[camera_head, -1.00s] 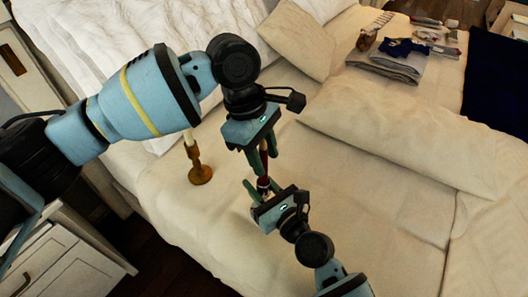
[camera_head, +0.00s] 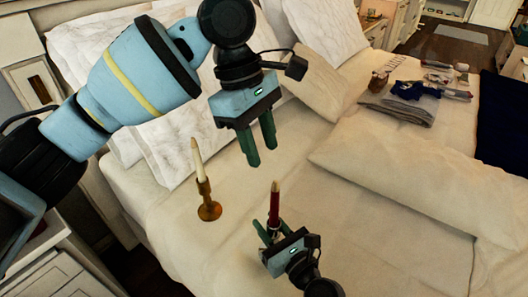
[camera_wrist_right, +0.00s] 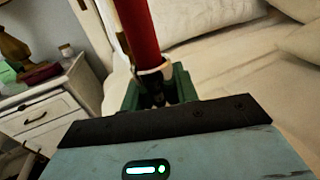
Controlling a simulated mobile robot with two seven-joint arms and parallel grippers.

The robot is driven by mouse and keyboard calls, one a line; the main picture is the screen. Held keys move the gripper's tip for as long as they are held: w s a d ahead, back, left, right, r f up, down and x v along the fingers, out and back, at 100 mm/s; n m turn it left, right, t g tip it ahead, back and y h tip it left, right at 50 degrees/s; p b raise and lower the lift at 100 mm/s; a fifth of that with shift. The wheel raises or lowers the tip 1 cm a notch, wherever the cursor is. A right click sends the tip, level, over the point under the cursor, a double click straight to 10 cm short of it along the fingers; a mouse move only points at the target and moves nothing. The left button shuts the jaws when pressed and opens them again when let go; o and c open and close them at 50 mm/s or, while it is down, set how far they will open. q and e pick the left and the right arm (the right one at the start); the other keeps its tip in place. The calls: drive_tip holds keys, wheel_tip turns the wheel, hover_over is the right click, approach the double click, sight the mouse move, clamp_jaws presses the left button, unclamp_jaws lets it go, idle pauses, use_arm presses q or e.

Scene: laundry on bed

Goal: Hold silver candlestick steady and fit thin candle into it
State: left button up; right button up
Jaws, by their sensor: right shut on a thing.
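A thin dark red candle (camera_head: 274,205) with a pale tip stands upright above my right gripper (camera_head: 268,234) in the head view. In the right wrist view its lower end (camera_wrist_right: 138,30) meets the pale metallic cup of the silver candlestick (camera_wrist_right: 154,70). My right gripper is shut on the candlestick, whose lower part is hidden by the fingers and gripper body. How deep the candle sits in the cup cannot be told. My left gripper (camera_head: 262,156) is above the candle, apart from it, with its green fingers spread and nothing between them.
A brass-coloured candlestick (camera_head: 209,211) with a white candle (camera_head: 197,160) stands on the bed (camera_head: 365,225) to the left. Folded clothes (camera_head: 400,106) and small items lie at the back right. A white nightstand (camera_wrist_right: 45,115) is beside the bed. Pillows line the back.

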idle(0.3)
drive_tip(key=o, duration=1.2)
drive_tip(key=shift+c, duration=0.2)
drive_tip(key=shift+s, duration=0.1)
drive_tip(key=v, duration=1.2)
drive_tip(key=shift+d, duration=0.1)
